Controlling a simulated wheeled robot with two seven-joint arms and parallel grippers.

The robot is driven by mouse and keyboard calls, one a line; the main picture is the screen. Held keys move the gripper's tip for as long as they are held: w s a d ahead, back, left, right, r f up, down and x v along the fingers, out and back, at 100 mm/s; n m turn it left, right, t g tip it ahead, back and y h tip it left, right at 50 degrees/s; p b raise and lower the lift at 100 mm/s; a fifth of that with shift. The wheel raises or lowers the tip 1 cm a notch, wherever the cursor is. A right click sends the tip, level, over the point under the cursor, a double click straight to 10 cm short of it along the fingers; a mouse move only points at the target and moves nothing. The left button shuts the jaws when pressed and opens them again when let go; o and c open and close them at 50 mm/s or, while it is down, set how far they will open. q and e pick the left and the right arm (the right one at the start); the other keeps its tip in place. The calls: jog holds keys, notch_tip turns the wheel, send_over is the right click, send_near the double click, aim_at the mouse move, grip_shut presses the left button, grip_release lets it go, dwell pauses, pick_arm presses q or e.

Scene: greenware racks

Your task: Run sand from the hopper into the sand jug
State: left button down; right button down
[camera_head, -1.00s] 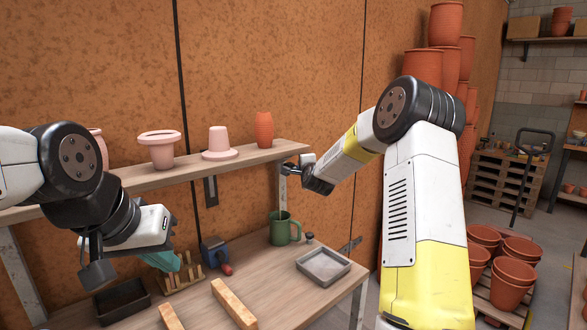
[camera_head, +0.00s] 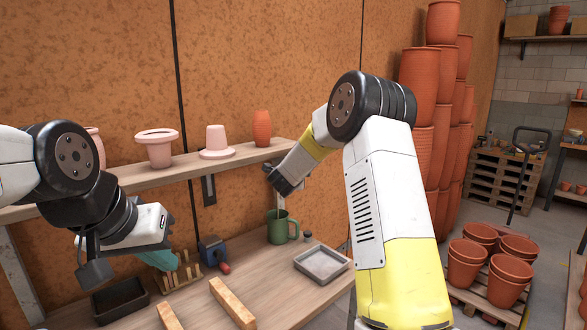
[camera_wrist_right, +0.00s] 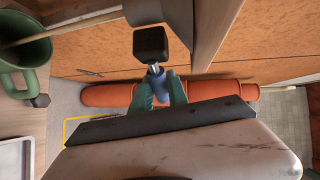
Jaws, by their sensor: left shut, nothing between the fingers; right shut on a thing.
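The green jug (camera_head: 277,228) stands upright on the bench below the shelf's right end. Its rim also shows at the left of the right wrist view (camera_wrist_right: 28,50). There, a thin tan streak (camera_wrist_right: 75,22) runs across to the jug's mouth; it looks like falling sand. My right gripper (camera_wrist_right: 160,88) is shut on a blue handle (camera_wrist_right: 160,86) with a metal stem and black block (camera_wrist_right: 150,44), beside a pale fixture. No whole hopper can be made out. My left gripper (camera_head: 165,260) is shut and empty over the bench's left part; its fingertips are partly hidden.
A grey tray (camera_head: 322,264) is right of the jug. A blue-and-red tool (camera_head: 213,252), wooden rack (camera_head: 183,276), dark tray (camera_head: 120,300) and wooden bars (camera_head: 232,303) lie left. Pink pots and an orange vase (camera_head: 262,128) line the shelf (camera_head: 190,168). Tall pots stand right.

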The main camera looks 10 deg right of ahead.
jog(key=shift+f, duration=0.1)
jog(key=c, duration=1.3)
grip_release()
jog(key=v, duration=0.7)
jog(key=shift+s, duration=0.4)
jog(key=shift+a, duration=0.1)
